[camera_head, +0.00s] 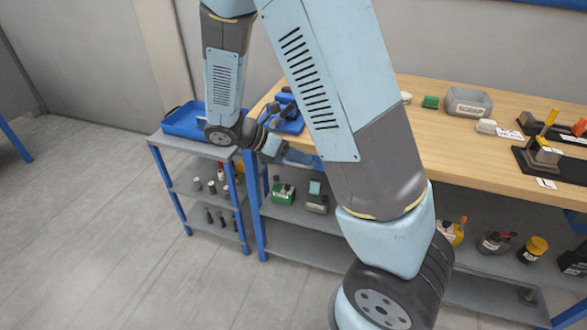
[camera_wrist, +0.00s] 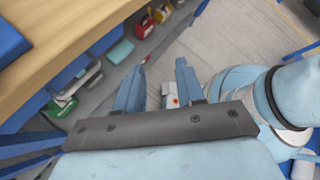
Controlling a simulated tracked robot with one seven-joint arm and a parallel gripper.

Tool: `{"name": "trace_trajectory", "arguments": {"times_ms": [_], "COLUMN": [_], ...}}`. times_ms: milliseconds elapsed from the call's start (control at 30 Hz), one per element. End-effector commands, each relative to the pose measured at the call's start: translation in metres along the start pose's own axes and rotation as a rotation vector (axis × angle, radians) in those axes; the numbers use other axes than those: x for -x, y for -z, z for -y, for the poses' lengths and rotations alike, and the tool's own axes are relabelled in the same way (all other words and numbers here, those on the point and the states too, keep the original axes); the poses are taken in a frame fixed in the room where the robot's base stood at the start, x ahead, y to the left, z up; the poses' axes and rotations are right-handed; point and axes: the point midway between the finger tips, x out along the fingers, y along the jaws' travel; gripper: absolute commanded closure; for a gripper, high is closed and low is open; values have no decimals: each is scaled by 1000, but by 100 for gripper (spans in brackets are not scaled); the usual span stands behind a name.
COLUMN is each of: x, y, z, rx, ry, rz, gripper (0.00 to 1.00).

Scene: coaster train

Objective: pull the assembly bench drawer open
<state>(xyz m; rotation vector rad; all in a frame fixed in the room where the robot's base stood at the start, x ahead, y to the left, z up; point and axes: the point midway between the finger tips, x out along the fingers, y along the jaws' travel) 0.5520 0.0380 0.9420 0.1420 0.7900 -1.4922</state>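The assembly bench (camera_head: 455,150) has a wooden top. A blue drawer-like front (camera_head: 298,157) shows just under its edge, near the left end, partly hidden by my arm. In the wrist view, a blue part (camera_wrist: 68,73) lies under the bench edge, left of my fingers. No handle is clear, and I cannot tell how far the drawer is out. My gripper (camera_wrist: 158,88) is open, with two blue fingers apart and nothing clearly held. In the head view, my gripper (camera_head: 271,150) is small and partly hidden, at the bench's left front corner, close to the blue front.
A grey shelf cart with a blue tray (camera_head: 183,121) stands left of the bench. Blue bins (camera_head: 288,118) sit on the bench's left end. The floor (camera_head: 110,230) at left is clear.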

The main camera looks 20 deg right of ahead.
Motion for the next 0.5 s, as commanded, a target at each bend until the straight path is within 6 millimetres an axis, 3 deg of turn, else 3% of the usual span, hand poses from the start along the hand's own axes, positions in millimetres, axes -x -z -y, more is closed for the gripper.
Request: {"name": "trace_trajectory", "arguments": {"times_ms": [500], "x": [-10], "y": [82], "z": [-71], "rx": [639], "ry": [79], "rz": [540], "gripper": [62]}}
